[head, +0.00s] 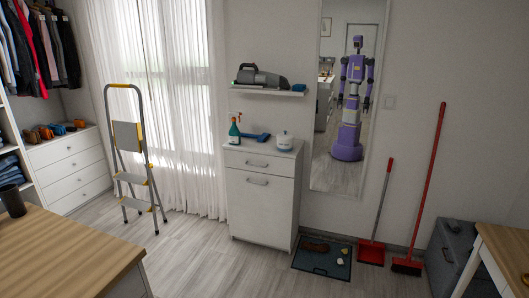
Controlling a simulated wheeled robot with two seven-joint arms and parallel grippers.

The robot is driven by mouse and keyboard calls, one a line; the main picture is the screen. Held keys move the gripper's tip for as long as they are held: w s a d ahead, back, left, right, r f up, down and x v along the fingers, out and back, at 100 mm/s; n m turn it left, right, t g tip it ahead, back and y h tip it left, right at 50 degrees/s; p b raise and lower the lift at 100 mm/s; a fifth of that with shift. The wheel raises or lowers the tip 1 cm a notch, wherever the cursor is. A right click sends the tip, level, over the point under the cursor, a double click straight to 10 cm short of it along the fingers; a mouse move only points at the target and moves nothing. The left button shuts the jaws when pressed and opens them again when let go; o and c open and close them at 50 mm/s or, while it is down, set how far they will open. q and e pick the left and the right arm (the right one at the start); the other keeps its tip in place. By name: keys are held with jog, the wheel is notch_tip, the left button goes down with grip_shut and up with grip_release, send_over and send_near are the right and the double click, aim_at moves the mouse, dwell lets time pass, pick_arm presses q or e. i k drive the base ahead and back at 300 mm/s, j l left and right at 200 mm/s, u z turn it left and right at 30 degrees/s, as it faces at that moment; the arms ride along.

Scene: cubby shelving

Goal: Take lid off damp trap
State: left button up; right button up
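A small white rounded container (285,140) with a bluish lower part, which looks like the damp trap, stands upright on top of the white cabinet (262,190). A small knob or raised top shows on it; at this size I cannot make out the lid's edge, but the top appears to be on. Neither of my grippers shows directly in the head view. A purple robot figure, seemingly my own reflection, shows in the tall mirror, too small to read its grippers.
A green spray bottle (234,131) and a blue brush-like item (256,138) stand left of the container. A shelf (268,92) with a handheld vacuum (262,77) is above. A stepladder (132,150), floor tray (309,266), dustpan (372,251) and broom (408,265) surround open floor.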

aim_at(284, 136)
jog(key=i+z, duration=0.1)
jog(key=i, duration=2)
